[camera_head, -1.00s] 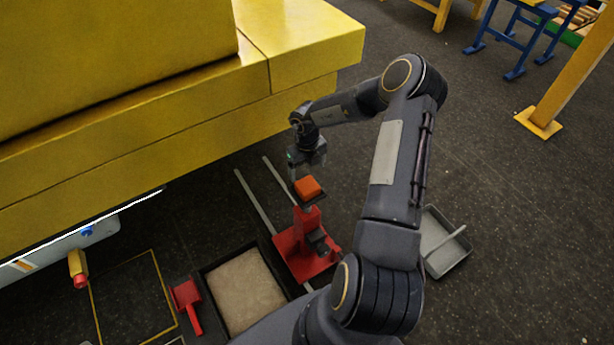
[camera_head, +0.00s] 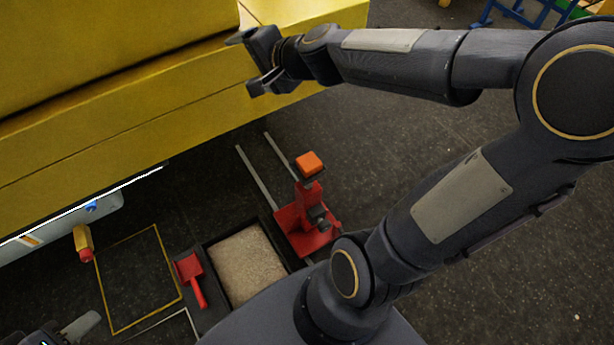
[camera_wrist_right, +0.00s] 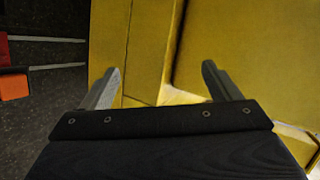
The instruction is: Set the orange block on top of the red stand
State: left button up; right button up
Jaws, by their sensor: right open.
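The orange block (camera_head: 309,164) rests on the dark top plate of the red stand (camera_head: 309,195) in the head view. The stand is upright on its red base. The block (camera_wrist_right: 14,87) also shows at the left edge of the right wrist view. My right gripper (camera_head: 247,63) is open and empty, well up and left of the block, in front of the yellow structure. Its two fingers (camera_wrist_right: 160,85) are spread with nothing between them. My left gripper (camera_head: 72,330) shows only partly at the bottom left corner; its jaw opening is unclear.
The large yellow structure (camera_head: 130,130) fills the upper left, close to my right gripper. A tray of sand-coloured fill (camera_head: 205,262) and a red scoop (camera_head: 190,272) lie left of the stand. Two pale rails (camera_head: 255,178) run behind the stand. My right arm covers much of the right side.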

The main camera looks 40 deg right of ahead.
jog(key=s+a+f+n+g, duration=0.1)
jog(key=s+n, duration=0.3)
jog(key=s, duration=0.4)
jog(key=s+a+f+n+g, duration=0.2)
jog(key=s+f+n+g, duration=0.1)
jog(key=s, duration=0.5)
jog(key=s+a+f+n+g+y, duration=0.1)
jog(key=s+f+n+g, duration=0.1)
jog(key=s+n, duration=0.3)
jog(key=s+f, duration=0.1)
jog(key=s, duration=0.2)
jog(key=shift+a+f+n, duration=0.25)
jog(key=shift+a+n, duration=0.05)
jog(key=shift+a, duration=0.1)
